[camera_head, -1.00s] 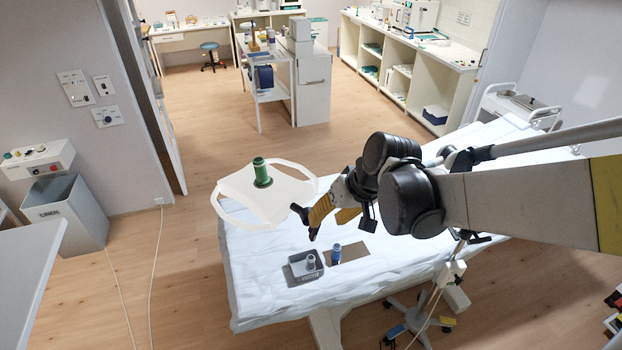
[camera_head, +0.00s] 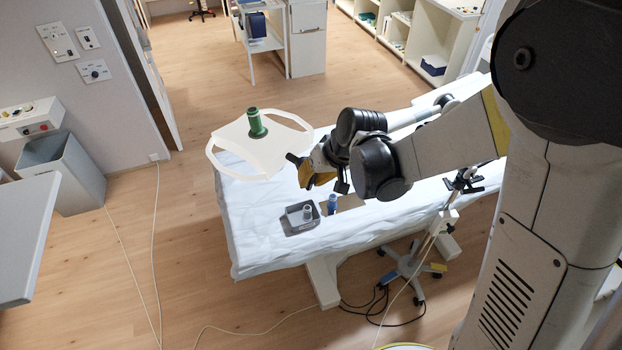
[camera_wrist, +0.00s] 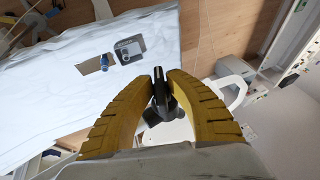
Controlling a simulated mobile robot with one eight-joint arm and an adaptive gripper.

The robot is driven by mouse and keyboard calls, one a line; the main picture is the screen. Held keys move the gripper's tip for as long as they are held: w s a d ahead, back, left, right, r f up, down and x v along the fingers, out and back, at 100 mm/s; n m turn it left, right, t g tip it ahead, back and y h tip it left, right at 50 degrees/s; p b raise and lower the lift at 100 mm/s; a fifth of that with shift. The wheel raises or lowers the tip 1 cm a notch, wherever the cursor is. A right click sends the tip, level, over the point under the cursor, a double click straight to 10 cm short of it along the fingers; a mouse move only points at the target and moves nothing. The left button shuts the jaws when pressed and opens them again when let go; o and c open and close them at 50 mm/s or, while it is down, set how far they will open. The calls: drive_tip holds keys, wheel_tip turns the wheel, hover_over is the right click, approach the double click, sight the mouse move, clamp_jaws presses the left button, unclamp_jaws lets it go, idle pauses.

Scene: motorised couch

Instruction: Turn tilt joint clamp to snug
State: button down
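My gripper (camera_head: 303,168) is above the couch, close to the right side of a white plate (camera_head: 236,153) with looped handles. In the wrist view, the yellow fingers (camera_wrist: 161,78) close around a dark, narrow tool-like piece (camera_wrist: 158,92) with a wider dark part behind it. Its dark end (camera_head: 293,158) also shows at the fingertips in the head view. A green knob-like cylinder (camera_head: 256,124) stands upright on the plate, apart from the gripper. I cannot tell which part is the tilt joint clamp.
The couch (camera_head: 255,225) has a white sheet. A wheeled stand (camera_head: 412,272) and cables are on the floor at right.

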drive_tip(key=shift+f+b, duration=0.1)
drive_tip(key=shift+b, duration=0.2)
drive_tip(key=shift+d+f+y+b, duration=0.1)
drive_tip(key=shift+f+y+b, duration=0.1)
drive_tip(key=shift+y+b, duration=0.85)
drive_tip(key=m+g+y+b, duration=0.1)
drive_tip(key=y+b, duration=0.1)
drive_tip(key=b, duration=0.2)
drive_tip(key=shift+f, duration=0.1)
drive_tip(key=y+b, duration=0.2)
drive_tip(key=b, duration=0.2)
drive_tip(key=shift+m+g+y, duration=0.25)
drive_tip(key=shift+m+g, duration=0.05)
drive_tip(key=b, duration=0.1)
drive_tip(key=y+b, duration=0.1)
drive_tip(key=shift+r+b, duration=0.25)
drive_tip(key=shift+b, duration=0.1)
drive_tip(key=shift+r+y, duration=0.1)
drive_tip(key=shift+y, duration=0.2)
drive_tip(key=c, duration=1.3)
unclamp_jaws()
